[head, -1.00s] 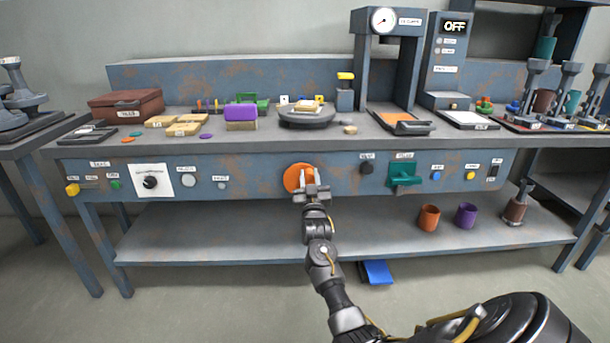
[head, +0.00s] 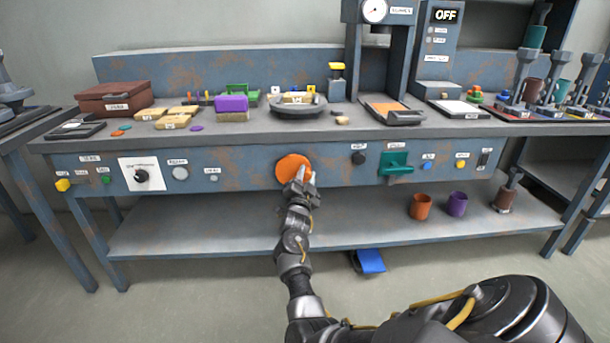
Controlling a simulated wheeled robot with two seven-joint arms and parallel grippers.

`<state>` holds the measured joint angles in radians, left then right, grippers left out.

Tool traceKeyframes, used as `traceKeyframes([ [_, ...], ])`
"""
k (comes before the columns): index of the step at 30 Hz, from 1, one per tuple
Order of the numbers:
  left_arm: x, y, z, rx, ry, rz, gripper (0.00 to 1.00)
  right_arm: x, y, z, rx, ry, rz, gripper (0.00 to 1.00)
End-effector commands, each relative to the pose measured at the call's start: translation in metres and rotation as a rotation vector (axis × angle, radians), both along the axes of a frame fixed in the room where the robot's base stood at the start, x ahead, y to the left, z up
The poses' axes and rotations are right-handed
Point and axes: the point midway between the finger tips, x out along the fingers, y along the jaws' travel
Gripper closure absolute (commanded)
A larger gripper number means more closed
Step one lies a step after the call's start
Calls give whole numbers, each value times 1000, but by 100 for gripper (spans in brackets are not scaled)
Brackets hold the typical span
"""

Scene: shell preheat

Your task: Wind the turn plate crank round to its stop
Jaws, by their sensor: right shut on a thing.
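The turn plate crank shows as an orange disc (head: 291,167) on the front panel of the bench. My right gripper (head: 304,178) is at the lower right part of the disc, shut on the crank's handle. The fingers hide the handle and the lower right of the disc. The round grey turn plate (head: 298,112) lies on the bench top above the crank, with small blocks on it. My left gripper is not in view.
A green handle (head: 396,163) and a black knob (head: 358,158) are on the panel right of the crank. A dial on a white plate (head: 141,175) is to the left. An orange cup (head: 420,207) and a purple cup (head: 457,204) stand on the lower shelf.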

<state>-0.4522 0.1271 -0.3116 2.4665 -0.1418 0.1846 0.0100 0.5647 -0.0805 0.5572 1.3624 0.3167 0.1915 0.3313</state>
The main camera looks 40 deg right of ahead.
Motion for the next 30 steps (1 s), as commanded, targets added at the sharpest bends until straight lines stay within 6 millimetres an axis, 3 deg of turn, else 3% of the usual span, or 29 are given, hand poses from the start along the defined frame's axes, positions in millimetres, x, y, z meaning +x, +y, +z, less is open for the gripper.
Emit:
traceKeyframes([
  [22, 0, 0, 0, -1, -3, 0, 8, 1, 2, -5, 68, -46, 5, 95],
  [23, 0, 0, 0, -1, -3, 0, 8, 1, 2, -5, 68, -46, 5, 69],
  [27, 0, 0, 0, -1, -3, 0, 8, 1, 1, -5, 67, -46, 3, 51],
  [30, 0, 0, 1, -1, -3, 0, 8, 0, 0, -4, 67, -47, 1, 50],
])
